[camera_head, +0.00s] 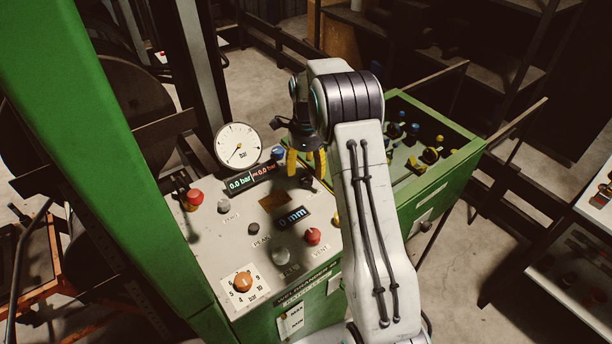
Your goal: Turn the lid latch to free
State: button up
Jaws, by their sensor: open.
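My gripper (306,162) is at the centre of the view, with its yellow fingers pointing down over the back right of the control panel (269,219). The fingers are apart and nothing shows between them. A small dark knob (306,181) is just below the fingertips; I cannot tell whether they touch. A pale plate with a small dark fitting (425,220) is on the front of the green cabinet at right, beyond my arm. I cannot tell which fitting is the lid latch, or its setting. My arm hides part of the panel's right side.
A round gauge (238,146) stands at the panel's back. A green post (95,150) rises at left. The open green bin (467,153) holds several small parts.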

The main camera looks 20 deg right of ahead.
aim_at(306, 177)
jog(key=shift+f+p, duration=0.35)
jog(key=shift+f, duration=1.95)
jog(key=c, duration=1.2)
